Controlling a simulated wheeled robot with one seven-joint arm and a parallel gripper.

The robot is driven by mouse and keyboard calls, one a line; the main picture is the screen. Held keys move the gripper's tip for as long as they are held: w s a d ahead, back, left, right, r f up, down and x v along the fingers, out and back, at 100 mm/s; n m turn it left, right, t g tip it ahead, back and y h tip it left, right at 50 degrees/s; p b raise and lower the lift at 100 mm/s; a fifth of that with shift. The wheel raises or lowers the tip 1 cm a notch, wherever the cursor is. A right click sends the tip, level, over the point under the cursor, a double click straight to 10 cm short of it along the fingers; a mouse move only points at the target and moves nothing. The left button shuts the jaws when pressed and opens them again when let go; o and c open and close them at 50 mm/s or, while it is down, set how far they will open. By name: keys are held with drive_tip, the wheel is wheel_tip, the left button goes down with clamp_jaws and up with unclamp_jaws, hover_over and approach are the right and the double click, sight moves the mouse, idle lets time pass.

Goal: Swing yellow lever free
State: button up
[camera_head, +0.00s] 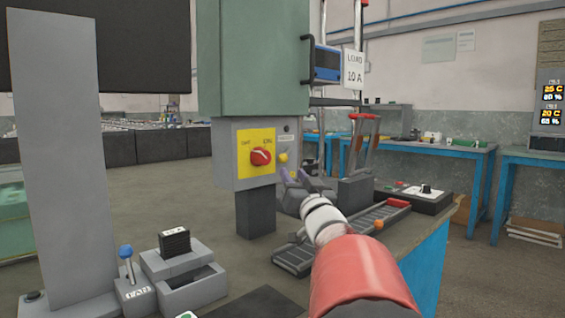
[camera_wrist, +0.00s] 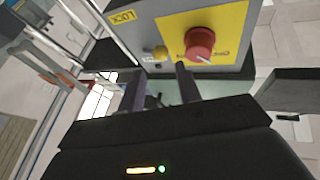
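The yellow lever shows as a small yellow knob (camera_head: 283,157) on the front of a grey switch box (camera_head: 225,155), right of a yellow plate with a red rotary knob (camera_head: 261,156). In the wrist view the yellow knob (camera_wrist: 161,52) lies beside the red knob (camera_wrist: 200,42), near a "LOCK" label (camera_wrist: 123,16). My gripper (camera_head: 295,174) is just below and right of the yellow knob. In the wrist view my gripper (camera_wrist: 160,80) has its two dark fingers apart, with nothing seen between them. The knob appears just beyond the fingertips; contact cannot be told.
A green cabinet (camera_head: 252,60) stands above the switch box. A blue-knobbed lever (camera_head: 126,252) and a black block (camera_head: 174,241) stand front left. The bench (camera_head: 150,190) is clear behind them.

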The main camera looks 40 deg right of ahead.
sight(285, 162)
drive_tip(key=p+x, duration=0.1)
drive_tip(key=x, duration=0.5)
drive_tip(key=shift+w, duration=0.15)
drive_tip(key=c, duration=0.7)
